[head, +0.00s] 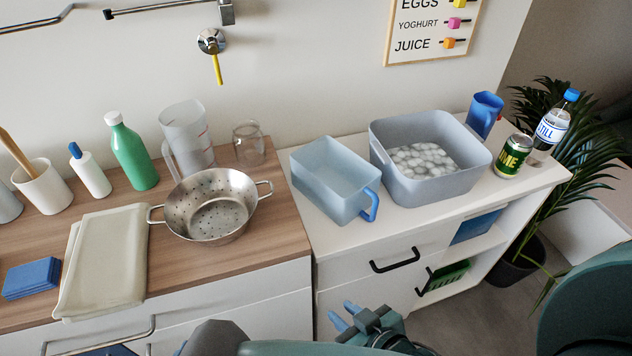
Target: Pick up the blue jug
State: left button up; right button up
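A blue jug (485,113) stands upright at the back of the white counter, right of a grey-blue bin that hides part of its lower left side. My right gripper (345,314) is low in front of the white cabinet, well away from the jug. Its two light blue fingertips are apart with nothing between them. I cannot make out my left gripper in the head view.
The grey-blue bin (385,136) holds pale pebble-like pieces. A translucent blue tub (318,180) and a metal colander (213,190) are further left. Black drawer handles (396,261) stick out in front.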

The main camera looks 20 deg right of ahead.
aim_at(485, 108)
jog(key=k+l+z, duration=0.15)
jog(key=z, duration=1.3)
